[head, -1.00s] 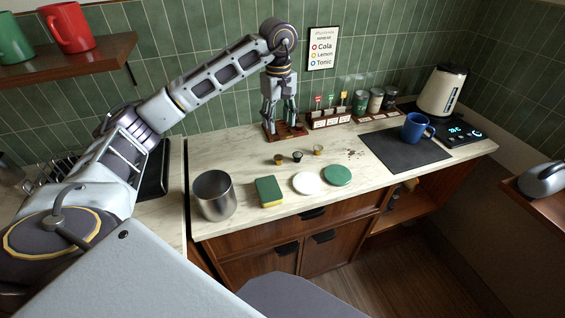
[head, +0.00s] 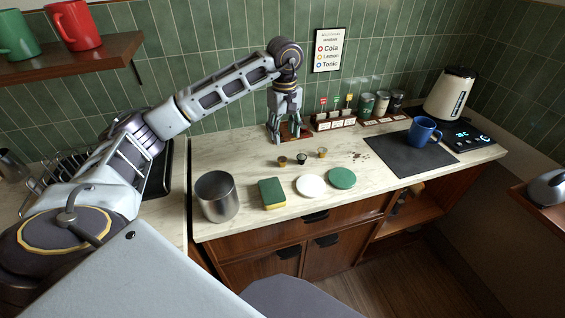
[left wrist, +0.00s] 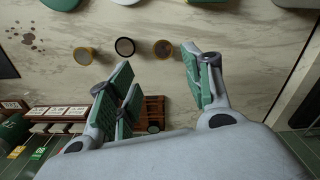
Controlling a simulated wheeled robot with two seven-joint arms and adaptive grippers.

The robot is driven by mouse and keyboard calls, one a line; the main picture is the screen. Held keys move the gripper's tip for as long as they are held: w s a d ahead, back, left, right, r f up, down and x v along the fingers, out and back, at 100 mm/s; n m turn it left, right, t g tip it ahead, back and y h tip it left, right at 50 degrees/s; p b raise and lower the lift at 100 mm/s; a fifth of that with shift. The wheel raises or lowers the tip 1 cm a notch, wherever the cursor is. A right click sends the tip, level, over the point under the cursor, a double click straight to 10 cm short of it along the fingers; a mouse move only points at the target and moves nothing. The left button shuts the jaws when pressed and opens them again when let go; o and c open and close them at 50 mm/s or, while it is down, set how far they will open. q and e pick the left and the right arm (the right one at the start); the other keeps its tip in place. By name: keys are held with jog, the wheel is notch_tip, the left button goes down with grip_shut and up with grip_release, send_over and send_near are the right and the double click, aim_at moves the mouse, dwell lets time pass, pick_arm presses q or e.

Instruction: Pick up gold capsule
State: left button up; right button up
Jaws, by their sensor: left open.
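Three small capsules stand in a row on the marble counter. The left capsule (head: 282,161) and right capsule (head: 322,152) look golden-brown; the middle capsule (head: 302,158) is dark. In the left wrist view the order is reversed: a golden one (left wrist: 83,56), the dark one (left wrist: 124,47) and a golden-brown one (left wrist: 163,48). I cannot tell which of the two is the gold capsule. My right gripper is not in view.
A steel canister (head: 217,197), sponge (head: 272,193), white disc (head: 311,186) and green disc (head: 342,178) line the front edge. Brown crumbs (head: 360,155) lie near a dark mat (head: 400,160) with a blue mug (head: 424,131). Sachet holders (head: 337,122) stand at the back.

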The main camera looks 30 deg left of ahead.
pick_arm(q)
send_over(284, 159)
notch_tip(284, 159, down, 4)
jog(key=shift+f, duration=0.6)
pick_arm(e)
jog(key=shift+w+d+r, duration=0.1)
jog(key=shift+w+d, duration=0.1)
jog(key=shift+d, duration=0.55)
pick_arm(q)
jog(key=shift+f, duration=0.1)
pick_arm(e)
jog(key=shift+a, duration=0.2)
